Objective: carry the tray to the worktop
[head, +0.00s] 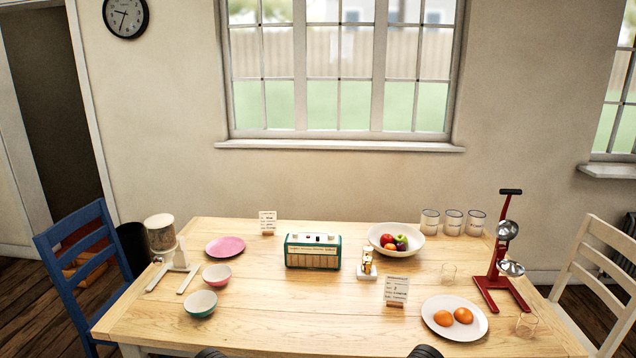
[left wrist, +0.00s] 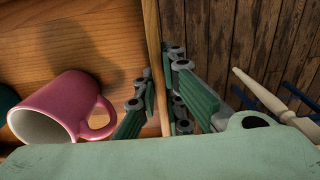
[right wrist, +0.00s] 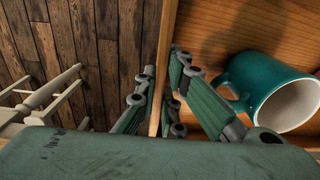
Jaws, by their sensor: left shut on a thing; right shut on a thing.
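The wooden tray shows from above in the left wrist view (left wrist: 60,35) and the right wrist view (right wrist: 285,30). My left gripper (left wrist: 158,112) is shut on one wall of the tray. My right gripper (right wrist: 157,112) is shut on a wall of it too. A pink mug (left wrist: 62,100) is in the tray beside my left gripper. A teal mug (right wrist: 265,88) is in it beside my right gripper. I cannot tell whether the mugs stand or lie. The tray is outside the head view. I cannot make out a separate worktop.
A wooden table (head: 330,340) is ahead, bearing a radio (head: 313,251), a fruit bowl (head: 396,241), a plate of oranges (head: 453,318), a red juicer (head: 500,260) and small bowls (head: 216,274). A blue chair (head: 85,265) stands left, a cream chair (head: 597,280) right. Plank floor lies below the tray.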

